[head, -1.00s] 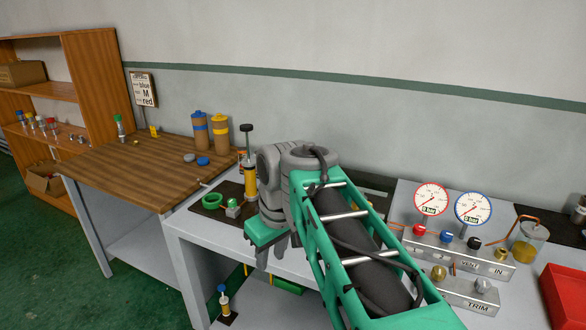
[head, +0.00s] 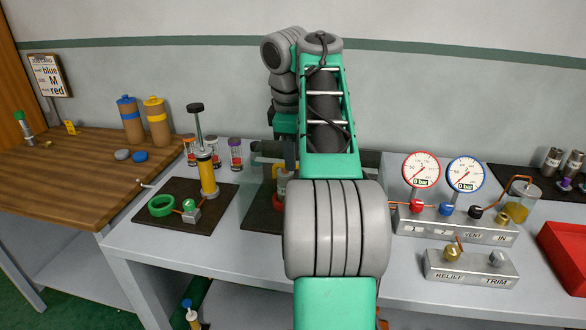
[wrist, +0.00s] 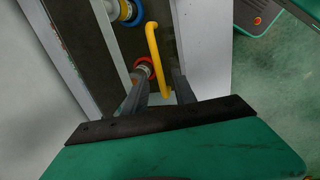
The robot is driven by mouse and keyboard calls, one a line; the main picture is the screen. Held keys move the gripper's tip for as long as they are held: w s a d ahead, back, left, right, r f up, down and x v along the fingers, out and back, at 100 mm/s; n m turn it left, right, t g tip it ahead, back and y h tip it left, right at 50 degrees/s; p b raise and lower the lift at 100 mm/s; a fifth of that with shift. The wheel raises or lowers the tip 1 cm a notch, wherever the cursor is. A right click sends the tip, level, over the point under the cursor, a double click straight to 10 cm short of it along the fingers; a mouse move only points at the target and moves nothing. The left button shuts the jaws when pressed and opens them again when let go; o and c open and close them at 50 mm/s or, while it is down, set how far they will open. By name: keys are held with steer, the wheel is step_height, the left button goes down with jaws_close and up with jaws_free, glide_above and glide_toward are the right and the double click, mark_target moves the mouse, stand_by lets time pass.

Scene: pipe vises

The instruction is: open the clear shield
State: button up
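In the wrist view a bent yellow bar handle (wrist: 153,45) stands over a dark mat. I cannot make out the clear pane of the shield, or tell whether the handle belongs to it. My gripper (wrist: 158,82) is open, its two dark fingers apart. The near end of the handle shows between them; I cannot tell whether they touch it. A red ring (wrist: 144,64) and a blue ring (wrist: 127,10) on pale metal fittings lie left of the handle. In the head view my gripper (head: 290,158) points down at the bench middle, and my arm hides most of that spot.
Left of my arm, a dark mat holds a yellow pump (head: 207,175) and a green ring (head: 162,205). Right are two gauges (head: 421,170), a valve block (head: 455,226), a relief block (head: 470,266) and a red bin (head: 565,255). A wooden table (head: 60,170) stands at the left.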

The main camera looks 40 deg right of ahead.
steer(key=shift+d+f, duration=0.15)
steer(key=shift+f, duration=0.6)
steer(key=shift+r, duration=0.1)
steer(key=shift+c, duration=0.4)
jaws_close()
